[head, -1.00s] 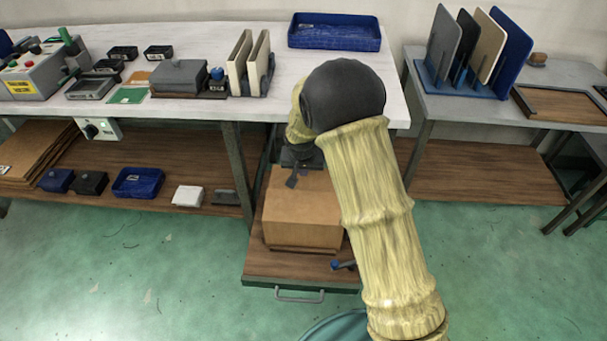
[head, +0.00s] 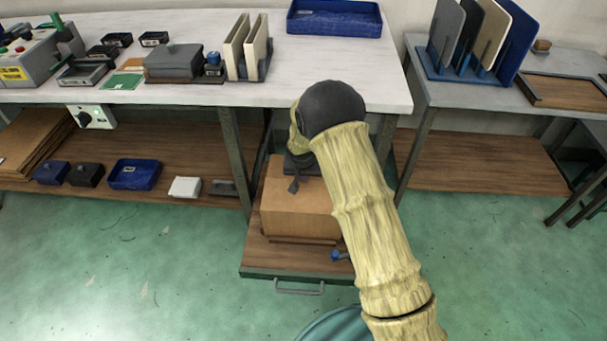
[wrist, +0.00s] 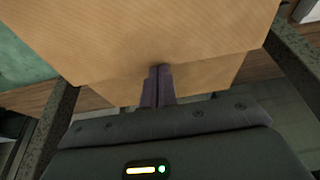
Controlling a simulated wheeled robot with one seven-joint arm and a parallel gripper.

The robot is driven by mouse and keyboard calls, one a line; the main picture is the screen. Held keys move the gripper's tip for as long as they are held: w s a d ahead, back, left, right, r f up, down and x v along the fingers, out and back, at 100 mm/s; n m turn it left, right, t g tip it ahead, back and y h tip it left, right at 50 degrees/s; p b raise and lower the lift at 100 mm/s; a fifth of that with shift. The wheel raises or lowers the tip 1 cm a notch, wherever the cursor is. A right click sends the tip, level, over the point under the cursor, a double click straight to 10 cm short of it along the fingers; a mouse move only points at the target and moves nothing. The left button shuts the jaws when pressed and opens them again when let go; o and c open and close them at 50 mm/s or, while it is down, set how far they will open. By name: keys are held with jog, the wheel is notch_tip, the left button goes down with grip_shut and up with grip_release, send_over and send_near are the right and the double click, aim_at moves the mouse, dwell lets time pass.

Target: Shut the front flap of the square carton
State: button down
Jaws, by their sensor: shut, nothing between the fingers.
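The square carton (head: 299,222) is a tan cardboard box on the pulled-out wooden shelf. Its front face is toward me, and its top looks covered in the head view. My arm hides its right side. My gripper (head: 293,188) is over the carton's top, near the back, pointing down. In the wrist view, the fingers (wrist: 158,70) are together and empty, with their tips at or very near an edge of a broad cardboard panel (wrist: 140,30). I cannot tell whether they touch, nor which panel is the front flap.
The shelf (head: 262,258) has a grey front handle (head: 299,291). A small blue-ended item (head: 338,256) lies right of the carton. The white bench (head: 330,88) overhangs behind, with a dark leg (head: 236,160) to the left. The green floor in front is open.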

aim_at(302, 188)
jog(key=shift+w+f, duration=0.3)
jog(key=shift+f, duration=0.15)
jog(key=shift+s, duration=0.15)
jog(key=shift+r+p, duration=0.75)
jog(key=shift+r, duration=0.1)
jog(key=shift+r, duration=0.1)
jog(key=shift+r+p, duration=0.25)
jog(key=shift+p, duration=0.05)
jog(key=w+p+v, duration=0.1)
jog(key=p+v, duration=0.3)
jog(key=v, duration=0.9)
jog(key=shift+w+r, duration=0.35)
